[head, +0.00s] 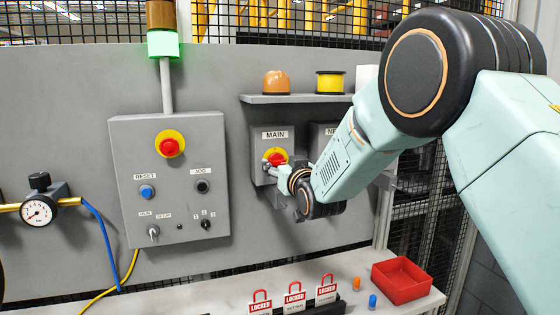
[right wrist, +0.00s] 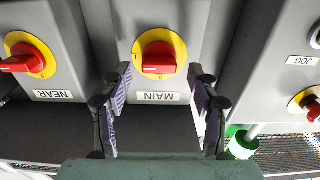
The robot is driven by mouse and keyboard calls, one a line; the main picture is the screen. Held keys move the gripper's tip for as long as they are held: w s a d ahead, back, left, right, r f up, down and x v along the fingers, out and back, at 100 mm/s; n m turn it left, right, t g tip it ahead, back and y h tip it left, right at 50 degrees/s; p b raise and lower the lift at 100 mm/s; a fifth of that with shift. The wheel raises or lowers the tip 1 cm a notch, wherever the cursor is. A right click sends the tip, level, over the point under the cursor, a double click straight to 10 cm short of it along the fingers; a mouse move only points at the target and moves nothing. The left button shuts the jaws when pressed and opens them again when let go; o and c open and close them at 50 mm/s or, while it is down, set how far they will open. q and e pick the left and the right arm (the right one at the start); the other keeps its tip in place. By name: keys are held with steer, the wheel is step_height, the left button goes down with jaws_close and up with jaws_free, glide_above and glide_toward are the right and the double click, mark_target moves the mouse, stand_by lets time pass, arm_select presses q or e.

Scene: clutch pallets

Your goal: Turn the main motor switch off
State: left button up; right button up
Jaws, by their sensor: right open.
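The MAIN motor switch (head: 277,157) is a red handle on a yellow dial, on a grey box labelled MAIN. It also shows upside down in the right wrist view (right wrist: 159,56), where the red handle stands out toward the camera. My right gripper (head: 277,168) is at the front of this box, partly hidden by my own wrist. In the right wrist view my right gripper (right wrist: 163,82) is open, its two fingers apart on either side below the dial. Nothing is between the fingertips, and I cannot tell how far they are from the handle. My left gripper is not in view.
A similar NEAR switch (right wrist: 25,58) sits beside MAIN. A control panel (head: 170,215) with a red emergency button (head: 169,146) stands to the left. Red LOCKED tags (head: 294,297) and a red tray (head: 401,279) are on the bench below.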

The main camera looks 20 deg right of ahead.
steer(key=shift+w+f, duration=0.1)
steer(key=shift+w, duration=0.75)
steer(key=shift+s+a, duration=0.1)
steer(key=shift+c, duration=0.4)
steer(key=c, duration=1.1)
